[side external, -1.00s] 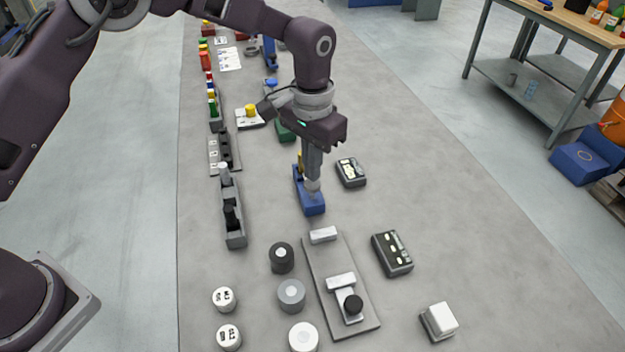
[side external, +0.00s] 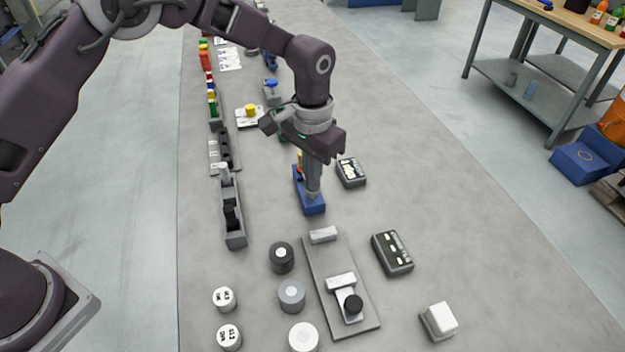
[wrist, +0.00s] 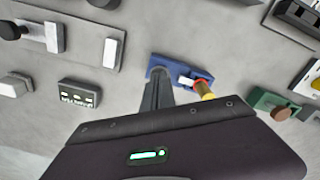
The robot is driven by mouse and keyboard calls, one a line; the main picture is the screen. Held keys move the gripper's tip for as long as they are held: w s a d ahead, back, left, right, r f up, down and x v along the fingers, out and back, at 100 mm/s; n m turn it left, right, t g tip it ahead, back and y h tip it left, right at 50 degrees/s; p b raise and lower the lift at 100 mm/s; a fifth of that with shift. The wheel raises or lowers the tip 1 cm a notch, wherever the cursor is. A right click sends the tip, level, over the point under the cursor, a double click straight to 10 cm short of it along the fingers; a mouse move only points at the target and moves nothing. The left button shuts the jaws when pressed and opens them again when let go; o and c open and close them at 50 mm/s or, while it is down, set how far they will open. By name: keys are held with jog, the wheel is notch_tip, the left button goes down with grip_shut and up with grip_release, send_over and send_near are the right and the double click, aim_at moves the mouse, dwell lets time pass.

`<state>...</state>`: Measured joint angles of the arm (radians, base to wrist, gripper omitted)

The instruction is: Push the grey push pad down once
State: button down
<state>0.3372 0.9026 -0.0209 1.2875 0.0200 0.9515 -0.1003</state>
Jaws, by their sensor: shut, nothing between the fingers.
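A blue block (side external: 313,208) lies on the grey table in the side external view; it also shows in the wrist view (wrist: 161,60). A grey push pad (wrist: 153,71) appears at one end of it, mostly hidden by my fingers. A yellow and red post (wrist: 205,90) stands at the block's other end. My gripper (side external: 313,194) is shut and empty, pointing down at the pad end of the block. Its fingertips look to be at or touching the pad; exact contact and how far the pad is down cannot be told.
Dark boxes with light markings stand to the right of the block (side external: 350,172) and nearer the camera (side external: 393,253). A long grey rail (side external: 231,210) lies to the left. A grey plate with a black knob (side external: 352,305) and several round pieces (side external: 292,295) stand in front.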

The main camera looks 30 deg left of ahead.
jog(key=shift+r, duration=2.4)
jog(key=s+a+r+n+t, duration=0.1)
jog(key=s+a+r, duration=0.45)
jog(key=r, duration=0.35)
jog(key=s+a+r+t, duration=0.2)
jog(key=s+a+r, duration=0.35)
jog(key=r, duration=0.25)
jog(key=s+a+n+t, duration=0.1)
jog(key=s+a, duration=0.1)
jog(key=s, duration=0.7)
jog(key=s+a+f+n+t, duration=0.1)
jog(key=s+a, duration=0.2)
jog(key=s, duration=0.7)
jog(key=shift+s+a+t, duration=0.15)
jog(key=shift+a+t, duration=0.15)
